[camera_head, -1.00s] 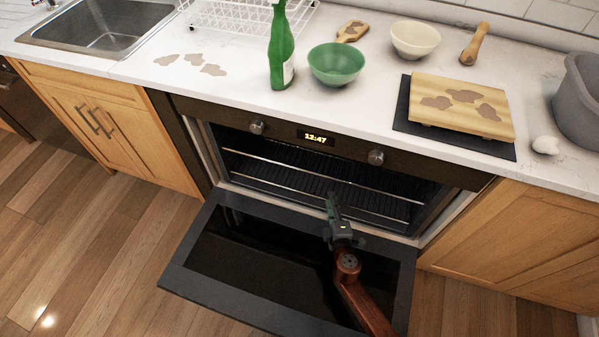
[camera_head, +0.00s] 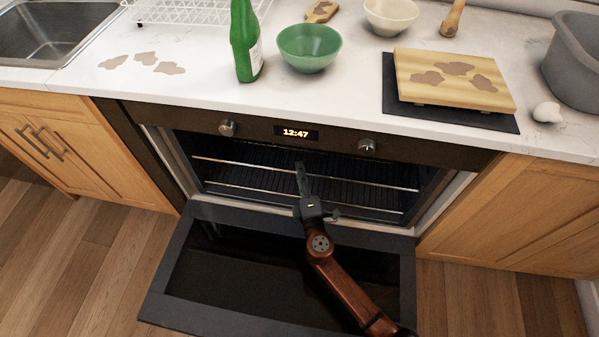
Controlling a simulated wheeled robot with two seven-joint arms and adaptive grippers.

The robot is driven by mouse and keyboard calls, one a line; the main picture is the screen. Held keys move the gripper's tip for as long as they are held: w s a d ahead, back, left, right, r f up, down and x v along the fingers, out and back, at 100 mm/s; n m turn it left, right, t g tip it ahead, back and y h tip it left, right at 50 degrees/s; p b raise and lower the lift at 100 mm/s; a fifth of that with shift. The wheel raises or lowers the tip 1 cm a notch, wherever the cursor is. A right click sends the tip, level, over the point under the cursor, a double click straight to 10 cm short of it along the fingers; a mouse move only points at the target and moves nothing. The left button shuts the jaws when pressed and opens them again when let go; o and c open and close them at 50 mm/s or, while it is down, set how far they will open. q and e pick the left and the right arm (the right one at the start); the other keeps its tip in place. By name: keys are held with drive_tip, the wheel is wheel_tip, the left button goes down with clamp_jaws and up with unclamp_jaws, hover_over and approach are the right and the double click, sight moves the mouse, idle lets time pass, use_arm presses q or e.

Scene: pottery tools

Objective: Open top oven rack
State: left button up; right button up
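The oven's door (camera_head: 215,315) is folded down and open. Inside the cavity, the top rack (camera_head: 375,184) shows as a wire rack with a bright front bar. A second bar (camera_head: 250,187) shows lower down. My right gripper (camera_head: 299,167) reaches in over the open door from below, its fingers at the oven opening in front of the top rack. The fingers look close together from this angle, and I cannot tell whether they touch the rack or hold it. My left gripper is out of view.
The control panel with knobs and a clock (camera_head: 296,133) lies just above the opening. On the counter stand a green bottle (camera_head: 244,45), a green bowl (camera_head: 309,48), a cutting board (camera_head: 455,80) and a grey pot (camera_head: 578,65). Wooden cabinets (camera_head: 510,215) flank the oven.

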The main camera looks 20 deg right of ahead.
drive_tip(key=shift+c, duration=0.7)
clamp_jaws()
